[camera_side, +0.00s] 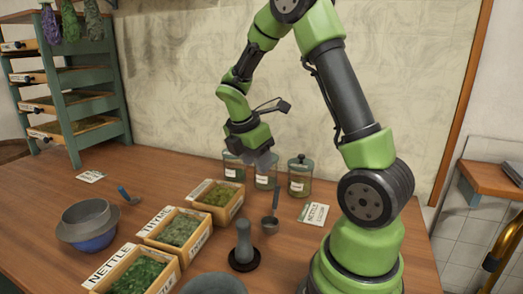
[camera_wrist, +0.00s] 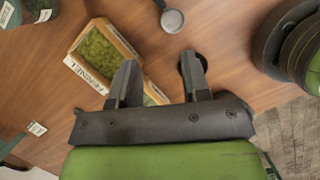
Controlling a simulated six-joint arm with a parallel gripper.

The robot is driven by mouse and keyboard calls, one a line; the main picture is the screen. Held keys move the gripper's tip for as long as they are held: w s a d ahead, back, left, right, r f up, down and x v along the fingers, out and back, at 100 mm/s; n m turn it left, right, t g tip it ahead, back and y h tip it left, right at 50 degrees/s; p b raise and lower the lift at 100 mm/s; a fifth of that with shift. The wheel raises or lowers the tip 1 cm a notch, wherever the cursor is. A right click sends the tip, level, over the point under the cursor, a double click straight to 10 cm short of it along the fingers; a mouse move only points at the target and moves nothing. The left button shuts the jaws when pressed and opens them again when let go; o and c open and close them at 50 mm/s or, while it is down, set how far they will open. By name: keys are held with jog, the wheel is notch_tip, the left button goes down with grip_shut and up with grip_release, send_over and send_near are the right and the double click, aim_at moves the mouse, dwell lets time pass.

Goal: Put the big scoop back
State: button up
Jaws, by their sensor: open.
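A metal scoop (camera_side: 270,224) with a dark handle rests on the table right of the herb boxes; its bowl also shows at the top of the wrist view (camera_wrist: 172,20). A second scoop (camera_side: 130,196) with a blue handle lies at the left, near a sieve. I cannot tell for certain which is the big one. My gripper (camera_side: 262,160) is high above the table, in front of the jars in the side view. In the wrist view its fingers (camera_wrist: 159,62) are apart and empty, pointing toward the fennel box and the bare wood beside it.
Boxes of nettle (camera_side: 140,272), thyme (camera_side: 180,230) and fennel (camera_wrist: 98,50) form a row. Lidded jars (camera_side: 299,178) stand behind. A grey upright piece on a black base (camera_side: 243,257) stands nearby. A sieve over a blue bowl (camera_side: 90,222) is at left. A nettle card (camera_side: 313,213) lies right.

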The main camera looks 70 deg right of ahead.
jog(key=s+a+r+m+t+y, duration=0.2)
jog(key=s+a+r+m+t, duration=0.2)
jog(key=a+r+m, duration=0.2)
jog(key=s+a+r+m+t+y, duration=0.3)
jog(key=a+r+m, duration=0.4)
jog(key=a+m, duration=0.4)
jog(key=shift+s+a+t+y, duration=0.3)
jog(key=shift+s+a+t, duration=0.6)
jog(key=shift+s+a, duration=0.2)
